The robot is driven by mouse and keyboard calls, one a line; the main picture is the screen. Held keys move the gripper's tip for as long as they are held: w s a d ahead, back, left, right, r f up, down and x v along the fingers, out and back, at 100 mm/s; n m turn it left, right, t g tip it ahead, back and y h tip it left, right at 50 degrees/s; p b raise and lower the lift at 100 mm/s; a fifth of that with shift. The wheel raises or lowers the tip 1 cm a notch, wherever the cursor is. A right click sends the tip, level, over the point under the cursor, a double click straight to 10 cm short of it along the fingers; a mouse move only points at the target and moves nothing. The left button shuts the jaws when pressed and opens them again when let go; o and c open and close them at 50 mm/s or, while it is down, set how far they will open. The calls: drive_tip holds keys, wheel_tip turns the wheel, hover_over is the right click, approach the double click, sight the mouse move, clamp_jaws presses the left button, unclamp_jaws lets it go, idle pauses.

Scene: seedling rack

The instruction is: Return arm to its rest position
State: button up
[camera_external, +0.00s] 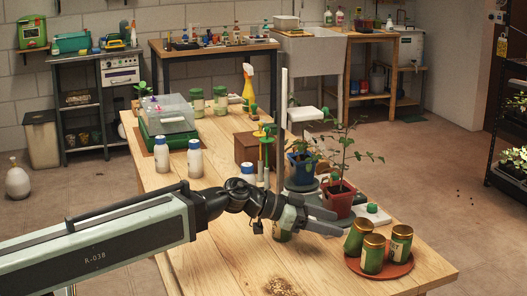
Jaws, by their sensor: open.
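My arm reaches in from the lower left over the wooden table. My gripper (336,222) is at its end, pointing right, with its two fingers apart and nothing seen between them. It is in front of the red pot (339,199) with a leafy seedling and left of the round red tray (357,264). How high the gripper is above the table is hard to tell.
Several gold-lidded green jars (373,254) stand on the tray. A blue pot (301,168), white bottles (195,158), a brown box (246,150), a yellow spray bottle (248,88) and a clear-lidded green box (168,120) stand farther back. The table's front left is mostly clear, with scattered grains (281,287).

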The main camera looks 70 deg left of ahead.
drive_tip(key=shift+s+r, duration=0.1)
drive_tip(key=shift+s, duration=0.05)
drive_tip(key=s+d+r+m+g+h+p, duration=0.1)
drive_tip(key=s+d+r+m+g+p, duration=0.1)
drive_tip(key=d+p, duration=0.45)
drive_tip(key=s+d+r+m+g+h+p, duration=0.1)
drive_tip(key=s+d+r+m+g+p, duration=0.2)
drive_tip(key=d, duration=0.7)
drive_tip(key=s+f+n+g+y+p, duration=0.1)
drive_tip(key=s+f, duration=0.1)
drive_tip(key=s+f+g+p, duration=0.1)
drive_tip(key=s+f+g, duration=0.1)
drive_tip(key=s+d+f+n+g+y+p, duration=0.1)
drive_tip(key=s+f, duration=0.1)
drive_tip(key=shift+s+n+y, duration=0.2)
drive_tip(key=shift+n+y, duration=0.1)
drive_tip(key=s+a+f+n+g+y, duration=0.1)
drive_tip(key=s+a, duration=0.1)
drive_tip(key=s+a+f+n+g+y, duration=0.1)
drive_tip(key=s+a+n, duration=0.1)
drive_tip(key=s, duration=0.1)
drive_tip(key=s+a+f+n+g+y, duration=0.1)
drive_tip(key=s+a+n+g, duration=0.1)
drive_tip(key=s, duration=0.1)
drive_tip(key=shift+a+y+b, duration=0.3)
drive_tip(key=shift+a+b, duration=0.1)
drive_tip(key=shift+s+n, duration=0.15)
drive_tip(key=shift+n, duration=0.25)
drive_tip(key=shift+c, duration=0.4)
